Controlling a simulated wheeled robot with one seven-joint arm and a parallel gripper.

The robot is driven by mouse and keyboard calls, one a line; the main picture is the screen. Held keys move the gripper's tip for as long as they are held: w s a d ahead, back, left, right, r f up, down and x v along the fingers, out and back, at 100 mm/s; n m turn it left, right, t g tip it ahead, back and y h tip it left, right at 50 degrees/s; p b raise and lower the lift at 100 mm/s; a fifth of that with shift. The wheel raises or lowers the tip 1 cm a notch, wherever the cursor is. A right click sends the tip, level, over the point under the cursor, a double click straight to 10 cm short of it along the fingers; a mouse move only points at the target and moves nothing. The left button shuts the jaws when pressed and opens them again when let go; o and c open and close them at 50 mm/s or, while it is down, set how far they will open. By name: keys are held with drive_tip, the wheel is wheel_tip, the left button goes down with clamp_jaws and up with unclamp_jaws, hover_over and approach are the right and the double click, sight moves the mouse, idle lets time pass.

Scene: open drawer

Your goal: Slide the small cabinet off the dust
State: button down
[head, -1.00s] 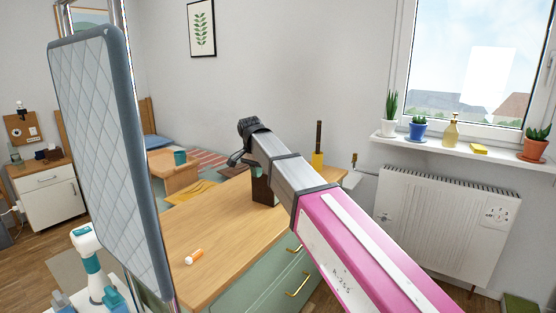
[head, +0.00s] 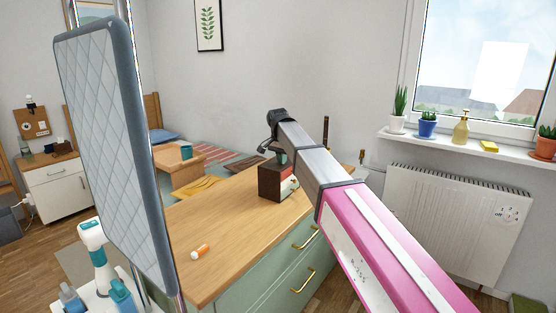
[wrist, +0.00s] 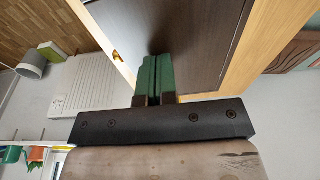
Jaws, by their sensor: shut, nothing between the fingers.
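A small dark brown cabinet (head: 271,183) stands upright on the wooden top of the green dresser (head: 222,236), toward its far end. Its right side shows pale and red parts, partly hidden by my arm. My gripper (head: 281,158) is at the top of the cabinet in the head view, partly hidden by my wrist. In the wrist view, the green fingers of my gripper (wrist: 157,80) are shut together with nothing between them. They overlap a broad dark brown panel (wrist: 185,35) close by; I cannot tell whether they touch it. No dust can be made out.
A small orange and white item (head: 201,252) lies on the near dresser top, with bare wood around it. A tall quilted panel (head: 105,140) stands at the left. A radiator (head: 455,222) is on the right wall. A dark upright stick (head: 325,133) shows behind my arm.

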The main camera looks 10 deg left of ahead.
drive_tip(key=shift+s+d+f, duration=0.1)
drive_tip(key=shift+s+f, duration=0.05)
drive_tip(key=shift+f, duration=0.2)
